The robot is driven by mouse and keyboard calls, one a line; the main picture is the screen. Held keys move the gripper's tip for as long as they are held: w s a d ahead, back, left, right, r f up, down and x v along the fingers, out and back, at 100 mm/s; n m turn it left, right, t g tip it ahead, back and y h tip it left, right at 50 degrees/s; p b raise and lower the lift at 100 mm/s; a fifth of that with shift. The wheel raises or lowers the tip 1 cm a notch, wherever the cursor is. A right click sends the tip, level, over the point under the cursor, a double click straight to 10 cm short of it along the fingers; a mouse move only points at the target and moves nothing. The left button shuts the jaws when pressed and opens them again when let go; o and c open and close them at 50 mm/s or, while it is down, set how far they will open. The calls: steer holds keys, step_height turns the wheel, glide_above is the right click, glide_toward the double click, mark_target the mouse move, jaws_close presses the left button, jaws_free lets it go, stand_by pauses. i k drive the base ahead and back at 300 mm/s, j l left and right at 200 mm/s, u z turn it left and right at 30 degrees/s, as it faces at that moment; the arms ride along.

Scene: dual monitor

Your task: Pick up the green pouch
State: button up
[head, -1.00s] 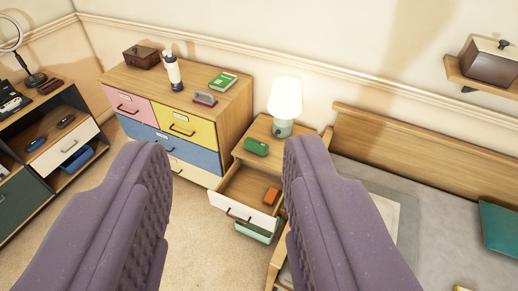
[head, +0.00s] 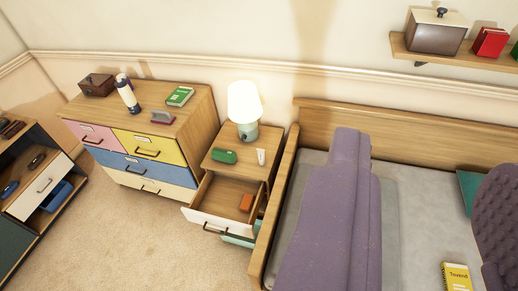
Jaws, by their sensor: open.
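The green pouch (head: 224,156) lies on top of the wooden nightstand (head: 232,174), in front of a lit lamp. My gripper (head: 425,180) shows as two purple padded fingers, wide apart with nothing held between them. It is to the right of the pouch, in front of the bed in the picture. No finger touches the pouch, which is in full view.
The nightstand's drawer (head: 213,213) is pulled out, with an orange item (head: 246,203) inside. The lamp (head: 243,108) and a small white object (head: 261,157) stand near the pouch. A multicoloured dresser (head: 138,146) is left; the bed headboard (head: 400,130) is right.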

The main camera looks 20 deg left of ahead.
mark_target(224, 155)
steer(key=i+j+z, duration=0.2)
steer(key=j+z, duration=0.15)
steer(key=j, duration=0.4)
steer(key=i+j+z, duration=0.15)
steer(key=j+z, duration=0.15)
steer(key=j, duration=0.45)
steer(key=j+z, duration=0.35)
steer(key=j, duration=0.4)
steer(key=i+j, duration=0.1)
steer(key=j, duration=0.55)
steer(key=i+j, duration=0.1)
steer(key=j, duration=0.55)
steer(key=i+j, duration=0.1)
steer(key=j, duration=0.5)
steer(key=i+j+z, duration=0.1)
steer(key=j, duration=0.55)
steer(key=i+j, duration=0.1)
steer(key=j, duration=0.55)
